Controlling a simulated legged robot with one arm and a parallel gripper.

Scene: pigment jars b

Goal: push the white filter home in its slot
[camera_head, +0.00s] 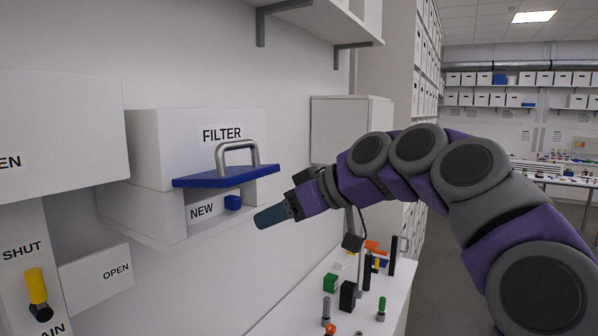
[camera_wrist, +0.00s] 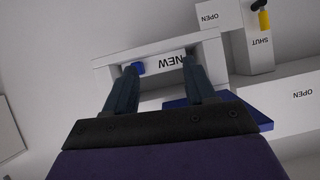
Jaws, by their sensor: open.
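A white housing (camera_head: 165,150) labelled FILTER is on the wall. A blue panel (camera_head: 225,177) with a grey handle (camera_head: 238,152) juts out flat from its front. The panel shows partly behind my fingers in the wrist view. I cannot make out a white filter or its slot apart from the white surfaces around. My gripper (camera_head: 268,216) is below the panel and to the right of the NEW bay, apart from both. In the wrist view my gripper (camera_wrist: 162,80) is open, with a gap between its fingers and nothing in it.
A small blue block (camera_head: 232,203) is in the bay beside the NEW label (camera_head: 202,210). A yellow lever (camera_head: 36,288) is at lower left. A bench (camera_head: 285,318) with several small items stands below my arm. Open air lies between my gripper and the bay.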

